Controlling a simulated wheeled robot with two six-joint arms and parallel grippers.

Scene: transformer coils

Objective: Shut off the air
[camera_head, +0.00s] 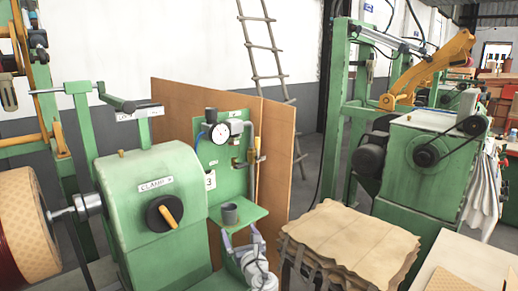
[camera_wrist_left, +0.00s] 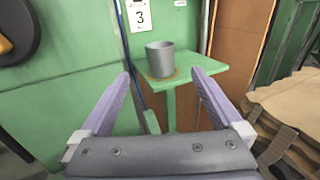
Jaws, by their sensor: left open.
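A green air panel (camera_head: 225,165) stands upright in the middle of the head view. It carries a round white pressure gauge (camera_head: 220,133), a dark filter bowl, and pipework with a small valve fitting (camera_head: 250,156) at its right side. A yellow upright piece (camera_head: 257,182) shows just below the fitting; whether it is the valve handle I cannot tell. My left gripper (camera_head: 242,236) is below the panel's small shelf, fingers apart and empty. In the left wrist view the open fingers (camera_wrist_left: 160,76) point toward the shelf with the grey cup. The valve is outside that view. My right gripper is not in view.
A grey cup (camera_head: 230,213) stands on the green shelf (camera_head: 250,214). A green machine box with a black and yellow knob (camera_head: 165,213) is at left. A brown board (camera_head: 278,150) stands behind the panel. Stacked brown sheets (camera_head: 350,235) lie at right.

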